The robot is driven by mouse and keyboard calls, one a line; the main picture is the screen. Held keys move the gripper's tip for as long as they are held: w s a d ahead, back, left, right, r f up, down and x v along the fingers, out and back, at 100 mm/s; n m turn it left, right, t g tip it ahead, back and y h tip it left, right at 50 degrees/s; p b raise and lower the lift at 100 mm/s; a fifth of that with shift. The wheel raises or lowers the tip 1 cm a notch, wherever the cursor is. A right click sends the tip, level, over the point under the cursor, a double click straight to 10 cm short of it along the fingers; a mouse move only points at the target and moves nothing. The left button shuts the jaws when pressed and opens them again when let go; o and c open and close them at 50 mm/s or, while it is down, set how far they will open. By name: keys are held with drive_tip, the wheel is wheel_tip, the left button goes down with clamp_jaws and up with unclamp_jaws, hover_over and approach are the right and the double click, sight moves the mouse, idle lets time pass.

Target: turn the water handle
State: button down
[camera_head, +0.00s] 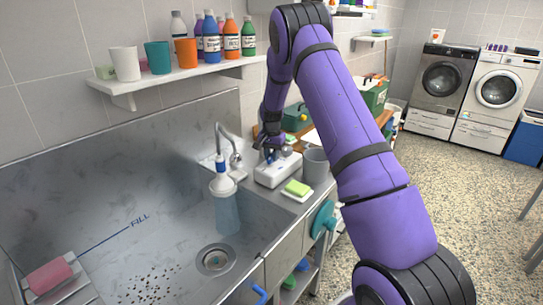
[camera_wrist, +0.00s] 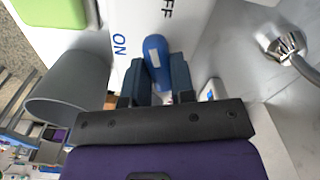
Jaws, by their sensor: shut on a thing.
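The water handle is a blue lever (camera_wrist: 155,52) on a white box (camera_head: 272,174) behind the sink's right end. In the wrist view the box (camera_wrist: 138,18) carries the words ON, left of the lever, and OFF, above it. My gripper (camera_wrist: 157,88) is shut on the lever, a dark finger on each side; the fingers hide its lower part. In the head view my gripper (camera_head: 270,154) is over the box, and the lever is too small to make out clearly.
A grey cup (camera_head: 316,166) stands right of the box, close to my gripper in the wrist view (camera_wrist: 68,95). A green sponge (camera_head: 297,188) lies in front of it. A shelf (camera_head: 180,74) with cups and bottles hangs above the sink (camera_head: 90,170).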

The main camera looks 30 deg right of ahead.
drive_tip(key=n, duration=0.4)
drive_tip(key=shift+n, duration=1.9)
drive_tip(key=c, duration=1)
unclamp_jaws()
drive_tip(key=shift+o, duration=0.2)
wheel_tip(320, 180, up, 11)
drive_tip(key=shift+f, duration=0.1)
